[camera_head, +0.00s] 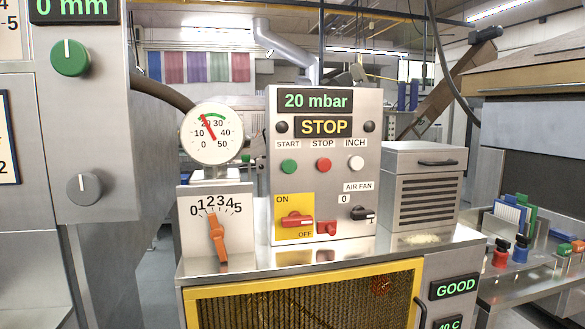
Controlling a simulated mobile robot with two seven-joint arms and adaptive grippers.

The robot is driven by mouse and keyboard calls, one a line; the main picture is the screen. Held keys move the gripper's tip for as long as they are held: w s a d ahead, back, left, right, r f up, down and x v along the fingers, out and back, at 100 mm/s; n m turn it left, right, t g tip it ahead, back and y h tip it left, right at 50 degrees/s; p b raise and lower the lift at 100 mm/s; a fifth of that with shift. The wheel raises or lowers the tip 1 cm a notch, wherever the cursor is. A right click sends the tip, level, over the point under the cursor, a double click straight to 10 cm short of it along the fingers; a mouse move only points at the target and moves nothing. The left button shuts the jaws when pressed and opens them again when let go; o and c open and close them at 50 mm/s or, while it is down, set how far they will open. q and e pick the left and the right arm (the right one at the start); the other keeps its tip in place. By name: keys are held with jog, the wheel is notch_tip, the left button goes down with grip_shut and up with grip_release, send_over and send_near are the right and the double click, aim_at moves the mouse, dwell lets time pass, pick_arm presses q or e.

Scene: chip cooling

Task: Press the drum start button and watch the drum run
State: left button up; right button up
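The control panel (325,215) stands upright on the steel housing in the middle of the view. Its green START button (289,167) is at the left of the button row. The red STOP button (323,165) and white INCH button (356,163) are beside it. The panel displays read "20 mbar" (316,101) and "STOP" (323,126). The drum (300,308) shows partly behind a mesh in a yellow-framed guard (300,280) below; its lower part is cut off. Neither of my grippers is in view.
A dial gauge (211,133) and an orange lever (217,238) on a 0 to 5 scale stand left of the panel. A red ON/OFF switch (297,219) and AIR FAN knob (363,214) sit below the buttons. A louvred box (428,190) stands right. The space before the panel is clear.

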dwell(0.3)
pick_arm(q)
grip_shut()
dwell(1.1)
